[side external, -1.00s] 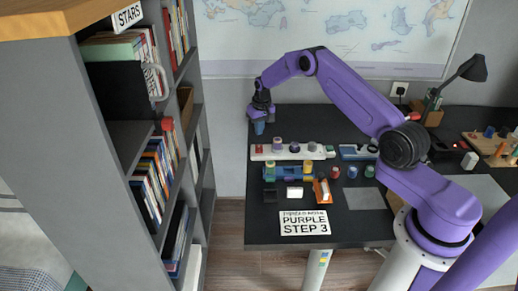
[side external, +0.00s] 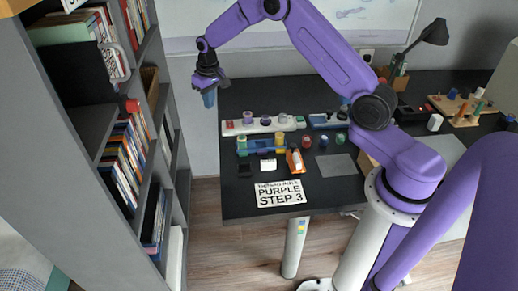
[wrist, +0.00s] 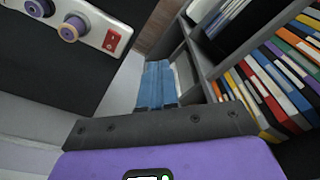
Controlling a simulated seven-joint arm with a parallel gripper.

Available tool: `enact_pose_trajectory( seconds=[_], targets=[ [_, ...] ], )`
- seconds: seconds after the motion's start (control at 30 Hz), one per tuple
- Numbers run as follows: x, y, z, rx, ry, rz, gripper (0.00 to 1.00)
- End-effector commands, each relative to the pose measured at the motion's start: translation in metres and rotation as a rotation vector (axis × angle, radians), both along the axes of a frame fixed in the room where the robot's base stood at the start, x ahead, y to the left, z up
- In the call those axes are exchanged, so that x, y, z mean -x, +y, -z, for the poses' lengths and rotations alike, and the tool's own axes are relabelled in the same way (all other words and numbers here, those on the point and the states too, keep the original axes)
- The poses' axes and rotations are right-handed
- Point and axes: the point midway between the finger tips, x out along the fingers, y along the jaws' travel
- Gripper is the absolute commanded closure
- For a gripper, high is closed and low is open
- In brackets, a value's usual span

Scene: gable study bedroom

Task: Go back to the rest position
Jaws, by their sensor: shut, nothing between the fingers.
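My gripper (side external: 208,99) hangs high at the left end of my purple arm, with its blue fingertips pointing down. In the side view it appears just left of the black desk's back left corner, beside the bookshelf. In the wrist view the two blue fingers (wrist: 157,85) lie side by side, shut, with nothing between them. They touch nothing that I can see.
The grey bookshelf (side external: 62,170) stands close on the left; its books (wrist: 285,75) show in the wrist view. On the black desk (side external: 335,195) are a white strip with spools (side external: 235,127), small blocks, an orange piece (side external: 294,160) and a sign (side external: 280,194).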

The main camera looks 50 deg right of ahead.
Motion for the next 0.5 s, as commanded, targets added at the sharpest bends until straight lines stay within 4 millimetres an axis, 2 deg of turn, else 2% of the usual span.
enact_pose_trajectory(
  seconds=[0.03,0.2,0.37,0.5],
  targets=[
    [0.012,0.019,-0.014,0.000,0.001,-0.047,1.00],
    [0.062,0.074,-0.051,0.002,0.014,-0.203,1.00],
    [0.122,0.112,-0.080,0.006,0.027,-0.350,1.00],
    [0.181,0.134,-0.100,0.009,0.037,-0.478,1.00]
  ],
)
